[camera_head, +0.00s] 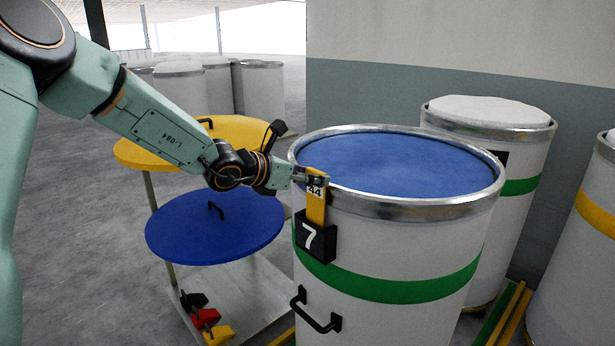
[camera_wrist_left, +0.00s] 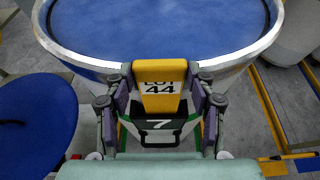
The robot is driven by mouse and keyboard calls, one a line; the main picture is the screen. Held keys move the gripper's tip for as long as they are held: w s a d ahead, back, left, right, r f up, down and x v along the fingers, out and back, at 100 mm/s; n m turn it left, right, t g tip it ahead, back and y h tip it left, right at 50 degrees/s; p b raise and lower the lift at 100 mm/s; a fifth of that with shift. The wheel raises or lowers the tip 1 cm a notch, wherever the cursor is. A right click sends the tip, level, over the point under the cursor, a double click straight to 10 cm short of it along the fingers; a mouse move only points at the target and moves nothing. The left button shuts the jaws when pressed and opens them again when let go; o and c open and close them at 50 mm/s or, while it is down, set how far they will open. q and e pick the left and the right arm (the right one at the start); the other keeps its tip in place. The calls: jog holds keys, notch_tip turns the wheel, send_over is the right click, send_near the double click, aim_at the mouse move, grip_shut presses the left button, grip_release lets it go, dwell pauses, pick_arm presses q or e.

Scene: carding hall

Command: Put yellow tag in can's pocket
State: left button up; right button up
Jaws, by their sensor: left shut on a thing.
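The yellow tag (camera_head: 316,208), printed "LOT 44", is upright at the near left side of the can (camera_head: 390,225). My left gripper (camera_head: 314,181) is shut on its upper part, level with the can's metal rim. In the left wrist view the tag (camera_wrist_left: 160,73) stands between the two fingers (camera_wrist_left: 160,95). The black pocket (camera_head: 316,243), marked 7, is fixed on the can's side directly below. The tag's lower end meets the pocket's top edge; I cannot tell how far inside it is. My right gripper is out of view.
The can has a green band, a black handle (camera_head: 315,311) and a blue top. A blue round lid (camera_head: 190,240) and a yellow one (camera_head: 150,152) sit on a rack at left, with small coloured clips (camera_head: 204,316) below. Other cans (camera_head: 500,150) stand close at right.

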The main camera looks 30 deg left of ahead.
pick_arm(q)
jog(key=shift+a, duration=0.1)
jog(key=o, duration=1.3)
jog(key=shift+s+a, duration=0.15)
jog(key=shift+a, duration=0.15)
jog(key=shift+c, duration=0.2)
jog(key=o, duration=0.3)
jog(key=shift+w+d, duration=0.2)
jog(key=shift+d, duration=0.25)
jog(key=shift+o, duration=0.2)
notch_tip(320, 180, up, 10)
jog(key=shift+s+a, duration=0.1)
jog(key=shift+a, duration=0.15)
jog(key=shift+d, duration=0.15)
